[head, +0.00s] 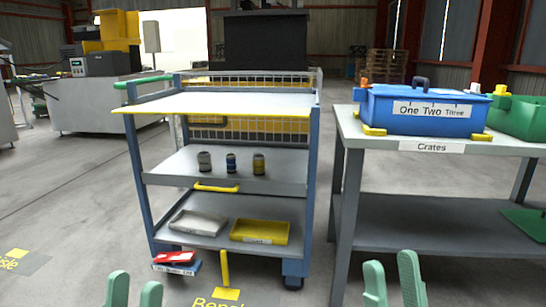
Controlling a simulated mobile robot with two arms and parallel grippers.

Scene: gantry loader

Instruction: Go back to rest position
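My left gripper (134,280) shows at the bottom left as two pale green fingertips with a gap between them. It is open, and nothing shows between the fingers. My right gripper (391,261) shows at the bottom right, also as two green fingertips set apart, open and empty. Both point up into view in front of the cart (212,104) and the table (480,148). Neither appears to touch anything. The rest of both arms is out of view.
The cart's middle shelf bears three small cans (231,163). Its lower shelf bears a grey tray (198,223) and a yellow tray (259,232). A blue crate (424,107) and a green crate (518,116) stand on the table. Red and blue boxes (176,263) lie by the cart.

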